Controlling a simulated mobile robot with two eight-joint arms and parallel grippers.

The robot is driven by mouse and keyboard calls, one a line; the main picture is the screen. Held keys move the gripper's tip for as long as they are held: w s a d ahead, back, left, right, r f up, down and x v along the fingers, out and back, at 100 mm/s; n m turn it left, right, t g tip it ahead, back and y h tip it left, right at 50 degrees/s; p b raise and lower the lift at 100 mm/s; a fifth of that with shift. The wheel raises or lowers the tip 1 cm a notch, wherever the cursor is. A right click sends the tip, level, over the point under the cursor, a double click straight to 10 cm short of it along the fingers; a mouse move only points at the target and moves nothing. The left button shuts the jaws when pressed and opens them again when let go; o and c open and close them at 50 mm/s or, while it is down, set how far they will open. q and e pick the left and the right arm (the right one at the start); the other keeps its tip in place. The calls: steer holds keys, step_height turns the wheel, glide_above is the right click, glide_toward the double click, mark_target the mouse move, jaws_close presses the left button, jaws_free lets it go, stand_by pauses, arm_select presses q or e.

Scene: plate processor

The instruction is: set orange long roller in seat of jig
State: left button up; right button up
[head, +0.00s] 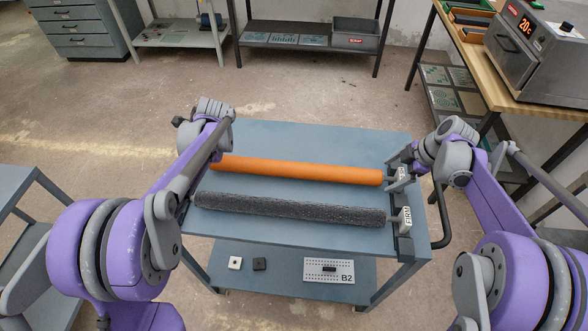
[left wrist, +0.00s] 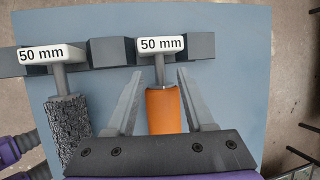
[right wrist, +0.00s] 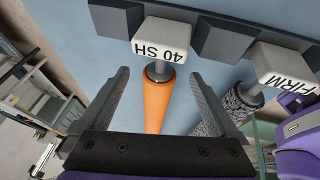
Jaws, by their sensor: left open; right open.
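The orange long roller (head: 300,171) lies across the blue-grey table, parallel to a dark textured roller (head: 290,209). My left gripper (left wrist: 160,74) is open, with its fingers on either side of the orange roller's left end (left wrist: 165,110), below a white "50 mm" tag (left wrist: 161,44). My right gripper (head: 398,160) is open at the roller's other end; in the right wrist view its fingers flank the orange roller (right wrist: 157,103), near a white "40 SH" tag (right wrist: 162,40). Dark rails with raised blocks (left wrist: 111,51) (right wrist: 225,38) stand at both ends. I cannot tell which part is the jig.
The dark roller lies close in front, with a "FIRM" tag (head: 405,219) at its right end. The lower shelf (head: 220,283) holds small blocks and a "B2" plate (head: 329,270). A bench with an oven-like machine (head: 537,50) stands at the right. The tabletop's back strip is clear.

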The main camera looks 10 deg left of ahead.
arm_select(q)
steer(key=shift+x, duration=1.3)
arm_select(e)
steer(key=shift+x, duration=1.4)
arm_select(q)
jaws_close()
arm_select(e)
steer(key=c, duration=1)
jaws_close()
